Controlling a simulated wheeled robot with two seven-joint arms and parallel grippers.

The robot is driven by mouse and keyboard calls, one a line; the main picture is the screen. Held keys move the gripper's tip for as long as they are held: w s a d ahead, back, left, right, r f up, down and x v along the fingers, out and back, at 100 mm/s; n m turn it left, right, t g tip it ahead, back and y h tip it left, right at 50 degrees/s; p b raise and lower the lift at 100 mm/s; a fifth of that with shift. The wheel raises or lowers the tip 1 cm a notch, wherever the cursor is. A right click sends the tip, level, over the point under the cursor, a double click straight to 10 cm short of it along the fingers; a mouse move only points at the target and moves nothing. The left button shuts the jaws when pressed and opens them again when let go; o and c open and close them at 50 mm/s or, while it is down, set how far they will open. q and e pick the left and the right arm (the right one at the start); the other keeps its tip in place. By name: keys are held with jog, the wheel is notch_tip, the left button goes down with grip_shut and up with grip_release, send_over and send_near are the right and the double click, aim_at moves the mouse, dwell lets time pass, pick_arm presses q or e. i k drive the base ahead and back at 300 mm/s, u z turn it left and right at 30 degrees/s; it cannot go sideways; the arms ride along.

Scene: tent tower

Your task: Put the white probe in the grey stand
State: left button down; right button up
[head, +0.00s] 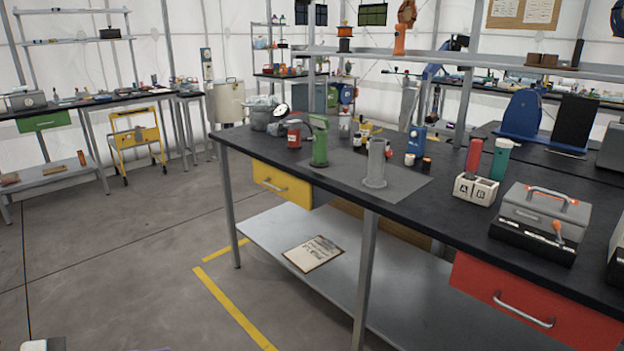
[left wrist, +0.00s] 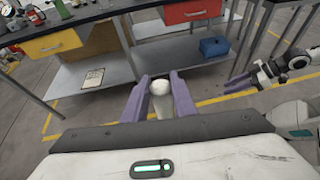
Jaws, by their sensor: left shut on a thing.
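The white probe (left wrist: 161,90) is between the two purple fingers of my left gripper (left wrist: 159,80) in the left wrist view. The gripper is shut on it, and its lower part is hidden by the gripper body. The grey stand (head: 376,163) is an upright cylinder on a round base, on a grey mat on the black bench; it is apart from the probe. The probe is held off the bench, over the floor in front. My right gripper (left wrist: 238,83) shows small at the right of the left wrist view; its opening is unclear.
A green stand (head: 319,146) is left of the grey one. A white holder (head: 476,190) marked A and B carries a red and a green piece. The mat's front is clear.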

aim_at(377, 159)
jog(key=z, duration=0.1)
jog(key=i, duration=1)
jog(key=z, duration=0.5)
